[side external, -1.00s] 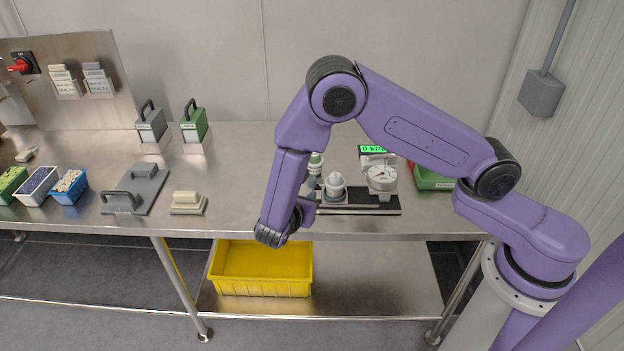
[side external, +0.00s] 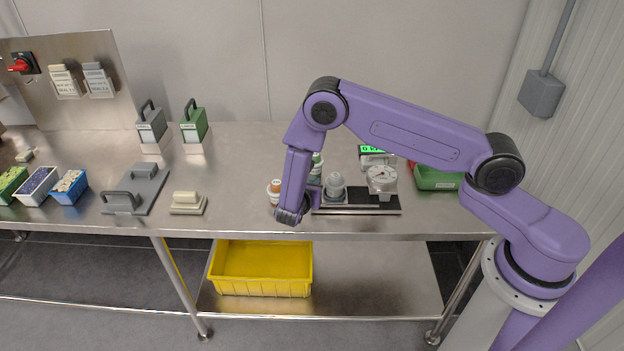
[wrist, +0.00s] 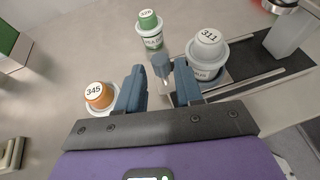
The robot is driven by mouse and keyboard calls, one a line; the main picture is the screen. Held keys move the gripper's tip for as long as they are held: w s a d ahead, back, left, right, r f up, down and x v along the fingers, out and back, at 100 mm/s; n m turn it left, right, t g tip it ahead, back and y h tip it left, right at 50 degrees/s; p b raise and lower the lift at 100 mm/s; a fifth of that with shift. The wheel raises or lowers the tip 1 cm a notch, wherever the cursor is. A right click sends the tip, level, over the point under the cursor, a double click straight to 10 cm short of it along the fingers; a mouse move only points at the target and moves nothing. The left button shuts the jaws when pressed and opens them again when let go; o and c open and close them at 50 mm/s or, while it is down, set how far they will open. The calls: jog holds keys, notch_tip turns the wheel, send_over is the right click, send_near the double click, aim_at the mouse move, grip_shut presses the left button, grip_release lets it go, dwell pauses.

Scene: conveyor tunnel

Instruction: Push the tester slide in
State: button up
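The tester (side external: 383,178) stands at the right of the bench, with a round dial and a green-lit display partly behind my arm. Its slide runs on a dark track with metal rails (side external: 357,210). A grey-capped cup marked 311 (wrist: 208,48) sits on the slide, near the track's left end; it also shows in the side view (side external: 335,187). A grey-blue knob on a stem (wrist: 161,66) stands left of this cup. My gripper (wrist: 159,80) is open, its two blue fingers either side of the knob, with gaps visible. Whether they touch the stem is unclear.
An orange-capped cup marked 345 (wrist: 99,95) stands close to my left finger. A green-capped cup (wrist: 150,30) stands beyond the knob. A green bin (side external: 436,179) is right of the tester. A grey sealer plate (side external: 135,192) and cream block (side external: 188,203) lie left.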

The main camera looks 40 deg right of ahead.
aim_at(311, 180)
jog(key=shift+x, duration=2.45)
grip_shut()
jog(key=shift+s+d, duration=3.3)
grip_release()
jog(key=shift+a, duration=0.1)
jog(key=v, duration=1.7)
jog(key=shift+a+r, duration=0.15)
